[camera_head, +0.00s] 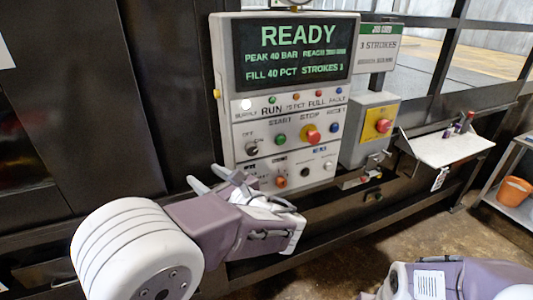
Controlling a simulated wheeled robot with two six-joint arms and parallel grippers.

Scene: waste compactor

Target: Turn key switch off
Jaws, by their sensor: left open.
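The grey control panel (290,110) stands upright ahead of me, its screen reading READY. A dark round switch (252,149) marked OFF sits at the left of its button rows; it looks like the key switch, but no key can be made out. My left gripper (208,177) is open and empty, below and left of this switch, with its pale fingers at the panel's lower left edge. Whether they touch the panel cannot be told. The gripper body covers part of the lowest row. My right arm's purple end (450,280) shows at the bottom right; its fingers cannot be made out.
The panel carries a green start button (280,138), a red stop button (313,135) and an orange knob (281,182). A yellow-backed red button (382,125) is to the right. A sloped white shelf (445,150) and an orange bucket (514,190) stand farther right.

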